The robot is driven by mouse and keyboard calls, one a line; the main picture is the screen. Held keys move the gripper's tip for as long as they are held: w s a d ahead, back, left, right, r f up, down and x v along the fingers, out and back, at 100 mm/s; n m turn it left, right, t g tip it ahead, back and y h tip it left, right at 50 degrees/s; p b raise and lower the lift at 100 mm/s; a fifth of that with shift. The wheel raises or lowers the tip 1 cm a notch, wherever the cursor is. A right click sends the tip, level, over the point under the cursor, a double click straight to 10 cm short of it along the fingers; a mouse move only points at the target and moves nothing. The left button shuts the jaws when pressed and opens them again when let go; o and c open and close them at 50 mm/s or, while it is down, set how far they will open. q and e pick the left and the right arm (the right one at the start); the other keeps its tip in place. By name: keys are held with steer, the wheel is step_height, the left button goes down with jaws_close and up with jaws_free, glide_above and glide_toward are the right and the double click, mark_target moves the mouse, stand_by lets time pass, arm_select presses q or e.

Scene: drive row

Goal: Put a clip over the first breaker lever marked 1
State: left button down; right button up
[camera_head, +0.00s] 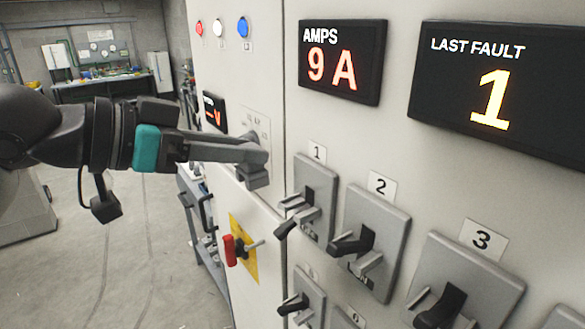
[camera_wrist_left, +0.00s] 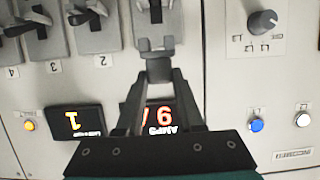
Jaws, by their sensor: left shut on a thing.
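The first breaker (camera_head: 313,200) sits on the upright panel under the label 1 (camera_head: 317,152). Its dark lever (camera_head: 287,228) sticks out and downward. No clip shows on it. My left gripper (camera_head: 257,172) is in front of the panel, left of and above this lever, apart from it in the head view. It is shut on a small grey piece (camera_wrist_left: 158,71), which I take for the clip; the fingers hide part of it. In the left wrist view, picture upside down, the piece lines up with the first breaker (camera_wrist_left: 157,25). My right gripper is out of view.
Breaker 2 (camera_head: 377,230) and breaker 3 (camera_head: 470,275) stand to the right, with more breakers below. A red handle (camera_head: 230,250) on a yellow plate projects at lower left. A rotary knob (camera_wrist_left: 262,22) shows in the wrist view. Open floor lies at left.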

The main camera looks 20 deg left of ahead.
mark_target(311, 182)
arm_select(q)
steer(key=w+d+p, duration=0.1)
steer(key=w, duration=0.1)
steer(key=w+d+p, duration=0.1)
steer(key=d, duration=0.1)
steer(key=w+d+p, duration=0.1)
steer(key=w, duration=0.1)
steer(key=shift+w+d+r, duration=0.2)
steer(key=shift+w+d, duration=0.05)
steer(key=shift+w, duration=0.05)
steer(key=shift+w+d+f, duration=0.15)
steer(key=shift+f, duration=0.4)
steer(key=shift+w+d+f, duration=0.1)
steer(key=shift+w+f, duration=0.05)
steer(key=shift+f, duration=0.4)
steer(key=shift+s+a+f, duration=0.1)
steer(key=shift+f, duration=2.45)
steer(key=shift+w, duration=0.2)
steer(key=shift+f, duration=0.15)
steer(key=c, duration=0.5)
jaws_free()
steer(key=shift+c, duration=0.2)
